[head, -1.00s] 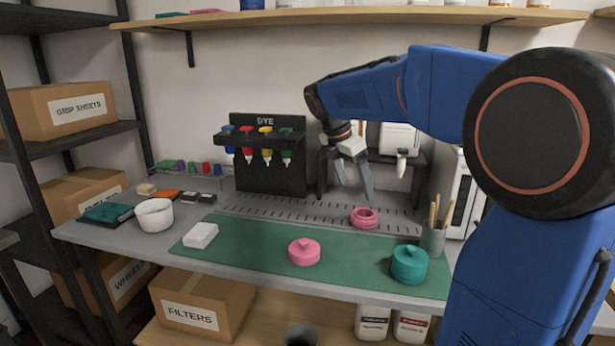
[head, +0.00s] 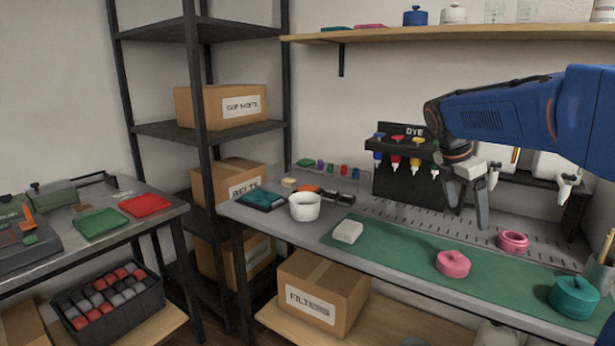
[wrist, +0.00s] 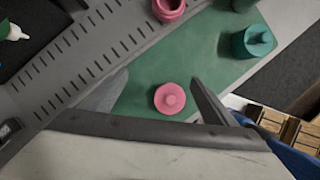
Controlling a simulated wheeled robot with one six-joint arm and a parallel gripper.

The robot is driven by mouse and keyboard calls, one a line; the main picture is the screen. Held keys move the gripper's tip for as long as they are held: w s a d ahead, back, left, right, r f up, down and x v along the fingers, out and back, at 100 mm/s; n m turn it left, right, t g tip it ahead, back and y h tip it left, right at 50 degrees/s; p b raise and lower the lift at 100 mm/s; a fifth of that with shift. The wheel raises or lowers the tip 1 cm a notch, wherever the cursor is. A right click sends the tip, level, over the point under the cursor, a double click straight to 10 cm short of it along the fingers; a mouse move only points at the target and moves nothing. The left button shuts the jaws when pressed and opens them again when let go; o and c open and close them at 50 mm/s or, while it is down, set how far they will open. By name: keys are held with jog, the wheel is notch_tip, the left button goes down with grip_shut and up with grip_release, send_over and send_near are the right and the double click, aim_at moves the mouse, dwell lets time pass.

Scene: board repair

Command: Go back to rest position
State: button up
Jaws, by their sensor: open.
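My gripper (head: 468,212) is open and empty in the head view, held above the back of the workbench in front of the dye rack. In the wrist view its two fingers (wrist: 160,92) stand apart, with a pink lidded pot (wrist: 170,98) showing between them, below on the green mat. The same pink pot (head: 453,264) is on the mat in the head view, apart from the fingers. A pink ring-shaped pot (head: 513,241) stands behind it, and a teal lidded pot (head: 574,297) stands at the right of the mat.
The green mat (head: 405,251) lies along the bench, with a white block (head: 347,231) and a white bowl (head: 305,206) at left. The dye rack (head: 402,170) stands behind my gripper. A black shelf with boxes and a side table (head: 150,221) are farther left.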

jog(key=s+a+f+m+t+y, duration=0.1)
jog(key=s+a+f+m, duration=0.2)
jog(key=s, duration=0.7)
jog(key=s+a+f+m+t+y, duration=0.1)
jog(key=s+a+f+m, duration=0.3)
jog(key=s+m, duration=0.6)
jog(key=s+a+f+m+t+y, duration=0.2)
jog(key=s+a+f+m, duration=0.2)
jog(key=s+f+m, duration=0.3)
jog(key=s, duration=0.3)
jog(key=shift+a+f, duration=0.15)
jog(key=shift+f, duration=0.2)
